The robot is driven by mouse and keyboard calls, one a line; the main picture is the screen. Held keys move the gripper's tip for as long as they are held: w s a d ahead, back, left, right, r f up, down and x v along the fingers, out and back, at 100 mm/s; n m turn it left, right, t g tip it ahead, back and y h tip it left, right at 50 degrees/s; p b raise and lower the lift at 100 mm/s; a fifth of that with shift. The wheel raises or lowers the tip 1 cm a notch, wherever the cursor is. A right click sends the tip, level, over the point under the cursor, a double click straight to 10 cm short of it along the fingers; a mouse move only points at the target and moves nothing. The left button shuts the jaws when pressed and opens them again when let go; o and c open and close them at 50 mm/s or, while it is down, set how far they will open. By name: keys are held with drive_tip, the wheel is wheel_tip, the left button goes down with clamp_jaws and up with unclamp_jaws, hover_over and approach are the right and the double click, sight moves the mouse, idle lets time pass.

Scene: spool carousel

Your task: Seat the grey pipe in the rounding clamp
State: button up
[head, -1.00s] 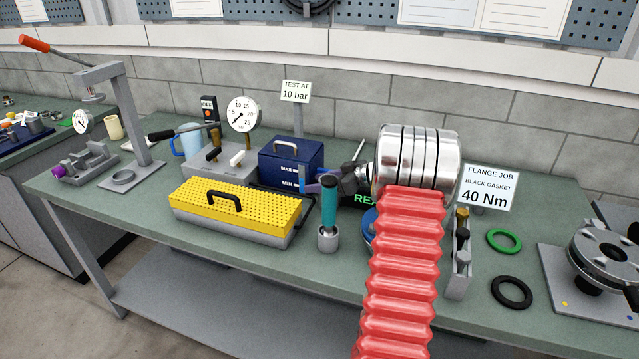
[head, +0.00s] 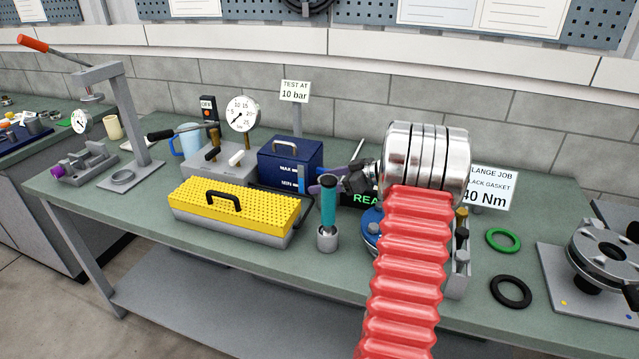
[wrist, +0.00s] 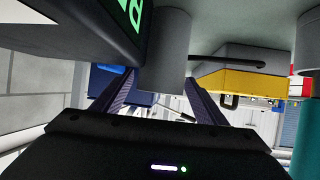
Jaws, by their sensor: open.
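My gripper (head: 314,184) is open, low over the bench behind the teal-handled tool, and points left. In the wrist view, which is upside down, its two fingers (wrist: 156,84) stand apart. A plain grey cylinder (wrist: 165,50), which looks like the grey pipe, stands on the bench ahead and lines up with the gap between them. I cannot tell whether it is between the fingertips or just beyond. A grey fixture with a purple knob (head: 85,165) at the bench's left end may be the rounding clamp; I cannot be sure.
A black box with a green display (wrist: 125,20) is close beside the gripper on the wall side. The teal-handled tool (head: 328,205) stands in front. A yellow-lidded box (head: 235,208) and a blue box (head: 290,160) lie to the left. My red sleeve hides part of the bench.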

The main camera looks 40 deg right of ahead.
drive_tip(key=v, duration=0.9)
drive_tip(key=shift+s, duration=0.1)
